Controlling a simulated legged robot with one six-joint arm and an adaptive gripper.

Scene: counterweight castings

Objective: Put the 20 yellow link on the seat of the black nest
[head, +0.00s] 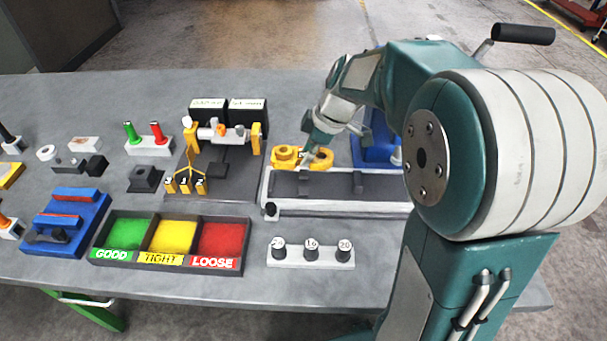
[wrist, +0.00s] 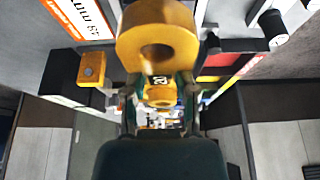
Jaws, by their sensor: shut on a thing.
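My gripper (head: 308,150) is shut on a yellow link (head: 286,157), behind the long pale rail in the head view. In the wrist view the link (wrist: 158,38) is gripped between the two fingers (wrist: 160,108). Its large ring points away from the gripper, and a dark label, seemingly 20, shows near the fingers. I cannot tell whether the link touches anything below. A small black block with a recessed top (head: 145,179) stands left of the dark board, and another dark block (head: 208,168) is on the board. I cannot tell which is the black nest.
A pale rail (head: 335,206) with dark pads lies in front of the gripper. A tray (head: 168,263) marked GOOD, TIGHT and LOOSE, a blue fixture (head: 66,222) and numbered black pegs (head: 311,252) stand nearer. A dark stand (head: 228,112) with yellow arms is left of the gripper.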

